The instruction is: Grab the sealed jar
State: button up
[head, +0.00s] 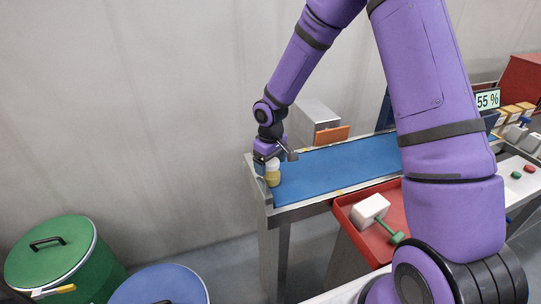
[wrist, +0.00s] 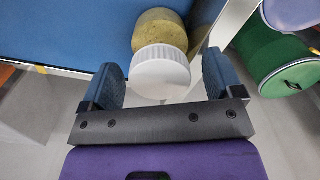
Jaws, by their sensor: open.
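The sealed jar (wrist: 160,68) has a yellowish body and a white ribbed lid. It stands at the left end of the blue conveyor belt (head: 335,167) in the head view, where the jar (head: 272,174) is partly hidden by my gripper (head: 266,163). In the wrist view my gripper (wrist: 163,85) is open, with one blue finger on each side of the white lid. Gaps show between the lid and both fingers. Whether the fingers are level with the jar is hard to tell.
A red tray (head: 343,205) holding a white block with a green handle stands before the belt. A green lidded bin (head: 60,255) and a blue-lidded bin (head: 160,285) stand at lower left. A grey box (head: 314,118) with an orange flap stands behind the belt.

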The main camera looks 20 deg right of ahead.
jog(key=shift+f, duration=0.1)
jog(key=shift+c, duration=0.2)
jog(key=c, duration=1)
jog(key=shift+c, duration=0.2)
